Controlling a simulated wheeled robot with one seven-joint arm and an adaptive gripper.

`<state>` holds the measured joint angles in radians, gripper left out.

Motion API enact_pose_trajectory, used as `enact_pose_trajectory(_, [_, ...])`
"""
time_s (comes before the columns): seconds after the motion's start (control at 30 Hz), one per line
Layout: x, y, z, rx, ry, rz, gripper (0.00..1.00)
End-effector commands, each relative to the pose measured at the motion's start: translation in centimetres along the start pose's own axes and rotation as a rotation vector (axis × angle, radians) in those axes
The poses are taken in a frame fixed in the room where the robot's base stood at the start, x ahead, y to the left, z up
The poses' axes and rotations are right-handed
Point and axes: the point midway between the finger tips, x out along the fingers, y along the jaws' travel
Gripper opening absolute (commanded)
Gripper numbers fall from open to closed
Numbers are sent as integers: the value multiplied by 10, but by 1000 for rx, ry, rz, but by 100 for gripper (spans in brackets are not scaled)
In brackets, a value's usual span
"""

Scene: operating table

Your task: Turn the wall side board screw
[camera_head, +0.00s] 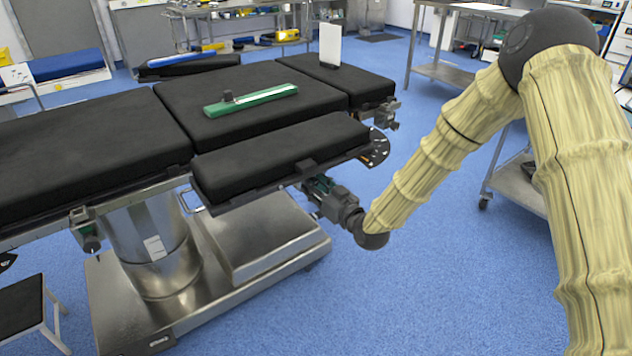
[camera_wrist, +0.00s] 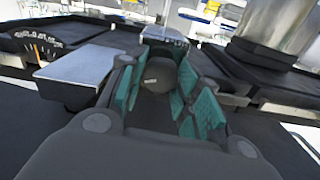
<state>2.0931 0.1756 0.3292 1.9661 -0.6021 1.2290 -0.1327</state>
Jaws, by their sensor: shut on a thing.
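The black padded side board (camera_head: 278,158) runs along the near side of the operating table. My gripper (camera_head: 312,188) is under its outer right end, and its tips are partly hidden by the board. In the wrist view, my gripper (camera_wrist: 160,82) has green pads on both sides of a dark round screw knob (camera_wrist: 160,70). The jaws are shut on this knob, which sits between the pads. The knob is hidden in the head view.
A green-and-white bar (camera_head: 252,102) lies on the table's black padding (camera_head: 170,85). The metal pedestal (camera_head: 150,240) and base (camera_head: 205,290) stand below. A scale plate (camera_head: 378,148) projects above my gripper.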

Motion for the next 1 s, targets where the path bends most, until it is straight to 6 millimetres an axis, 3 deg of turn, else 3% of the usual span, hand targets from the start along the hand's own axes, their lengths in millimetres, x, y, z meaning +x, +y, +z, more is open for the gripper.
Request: enact_pose_trajectory(1.0, [0, 2, 0, -951, -1, 4, 9])
